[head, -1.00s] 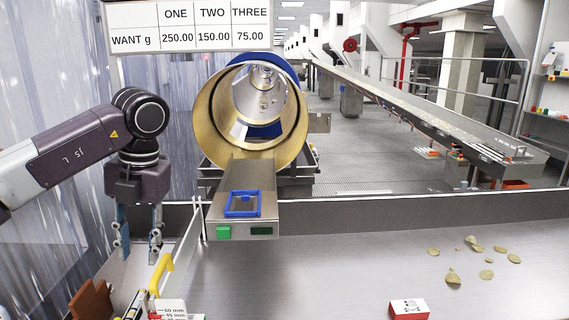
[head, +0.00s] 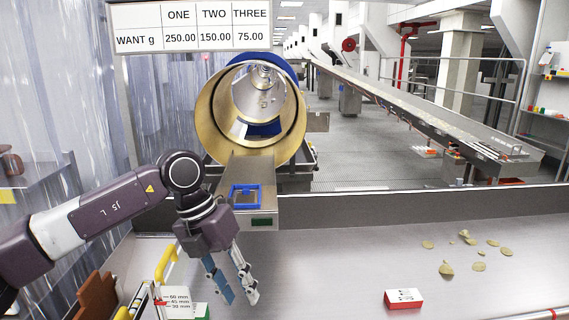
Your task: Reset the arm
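My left gripper (head: 240,301) is in the head view at the lower left centre, pointing down and tilted over the steel table (head: 330,265). Its two fingers are apart with nothing between them. My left arm comes in from the left edge and bends at a dark joint in front of the drum's chute. My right gripper is not in view.
A brass-lined drum (head: 205,115) stands behind, with a chute holding a blue frame (head: 245,187). A yellow handle (head: 166,260) and a gauge card (head: 178,297) are left of the gripper. A red-and-white box (head: 403,299) and several chips (head: 479,267) lie on the right.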

